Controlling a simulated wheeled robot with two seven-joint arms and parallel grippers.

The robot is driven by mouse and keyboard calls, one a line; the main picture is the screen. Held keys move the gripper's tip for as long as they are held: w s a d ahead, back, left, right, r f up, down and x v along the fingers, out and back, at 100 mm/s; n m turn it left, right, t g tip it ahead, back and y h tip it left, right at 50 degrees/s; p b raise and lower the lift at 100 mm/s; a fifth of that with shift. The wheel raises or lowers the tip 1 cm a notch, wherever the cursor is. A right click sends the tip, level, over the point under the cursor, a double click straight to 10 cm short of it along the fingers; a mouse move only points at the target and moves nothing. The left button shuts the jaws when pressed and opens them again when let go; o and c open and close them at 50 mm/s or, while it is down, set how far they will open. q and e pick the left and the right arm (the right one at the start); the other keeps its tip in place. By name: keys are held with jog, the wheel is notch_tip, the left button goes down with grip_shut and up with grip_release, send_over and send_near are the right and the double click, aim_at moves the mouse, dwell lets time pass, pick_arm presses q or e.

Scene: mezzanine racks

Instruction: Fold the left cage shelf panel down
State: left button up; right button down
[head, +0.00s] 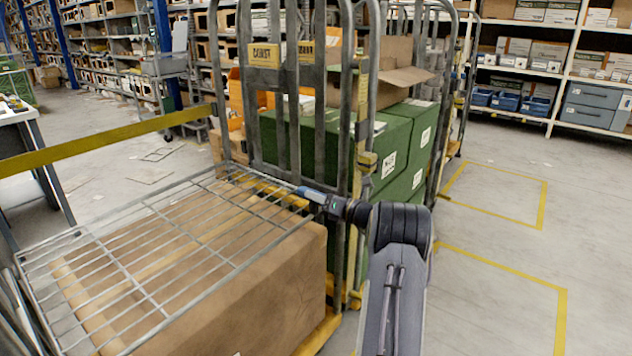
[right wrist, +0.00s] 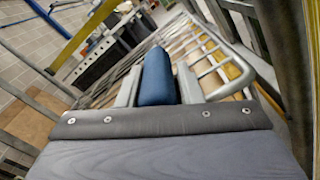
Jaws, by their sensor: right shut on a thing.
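The wire shelf panel (head: 80,232) of the left cage reaches out over a large cardboard box (head: 270,295). It looks roughly level in the head view. A blue grip (head: 311,194) sits at the panel's right corner, by the cage upright. My right gripper (head: 325,200) is shut on this blue grip. In the right wrist view, the blue grip (right wrist: 157,75) lies between the two grey fingers, with the panel's bars (right wrist: 205,60) beyond it. My left gripper is not in view.
The cage's steel uprights (head: 345,110) stand close to my right gripper. Green boxes (head: 405,140) and an open carton (head: 390,75) are behind them. A yellow rail (head: 110,138) crosses at left. Open floor (head: 490,255) with yellow markings lies to the right.

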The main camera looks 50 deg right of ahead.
jog(key=shift+w+a+f, duration=0.1)
jog(key=shift+a+f, duration=0.1)
jog(key=shift+f, duration=0.4)
jog(key=shift+w+a+f, duration=0.1)
jog(key=shift+a+f, duration=0.05)
jog(key=shift+f, duration=0.45)
jog(key=c, duration=1.1)
grip_release()
jog(key=shift+f, duration=0.15)
jog(key=shift+d+r, duration=0.15)
jog(key=shift+r, duration=0.1)
jog(key=shift+s, duration=0.1)
jog(key=shift+s+d, duration=0.15)
jog(key=shift+s, duration=0.15)
jog(key=s, duration=0.7)
jog(key=shift+d+p, duration=0.15)
jog(key=shift+p, duration=0.2)
